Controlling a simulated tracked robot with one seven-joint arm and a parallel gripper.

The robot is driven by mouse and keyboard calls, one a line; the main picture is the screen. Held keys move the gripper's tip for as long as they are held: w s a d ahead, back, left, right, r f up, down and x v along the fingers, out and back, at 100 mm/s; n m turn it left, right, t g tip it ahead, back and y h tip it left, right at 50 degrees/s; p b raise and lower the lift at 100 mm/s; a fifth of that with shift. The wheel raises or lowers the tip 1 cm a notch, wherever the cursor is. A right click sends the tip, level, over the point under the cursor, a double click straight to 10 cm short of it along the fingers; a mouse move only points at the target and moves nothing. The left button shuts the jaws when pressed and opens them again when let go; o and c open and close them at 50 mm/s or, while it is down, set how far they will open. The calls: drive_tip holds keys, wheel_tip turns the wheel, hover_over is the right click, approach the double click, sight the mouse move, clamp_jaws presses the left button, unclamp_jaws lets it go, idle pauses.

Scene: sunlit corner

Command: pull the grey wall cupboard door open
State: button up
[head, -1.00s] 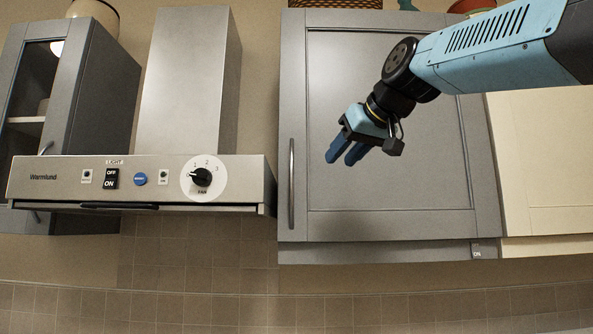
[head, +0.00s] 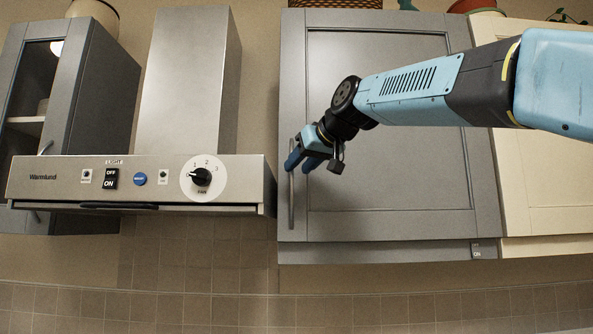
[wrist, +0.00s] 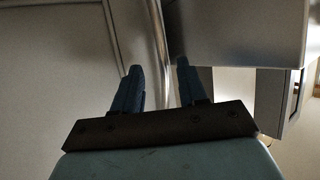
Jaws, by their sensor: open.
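The grey wall cupboard door (head: 385,130) is shut, in the middle right of the head view. Its upright metal bar handle (head: 291,200) is near the door's left edge. My gripper (head: 298,164) is at the upper part of the handle, with its fingers pointing down and left. In the wrist view my gripper (wrist: 160,72) is open, its two blue fingers apart. The handle (wrist: 158,35) rises ahead, between the fingertips in that picture. I cannot tell whether the fingers touch it.
A steel range hood (head: 140,182) with knob and switches stands just left of the door. Another grey cupboard (head: 75,110), glass-fronted, is at far left. A cream cupboard (head: 550,150) adjoins on the right. Pots stand on top.

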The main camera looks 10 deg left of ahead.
drive_tip(key=shift+x, duration=1.4)
drive_tip(key=shift+s, duration=0.1)
clamp_jaws()
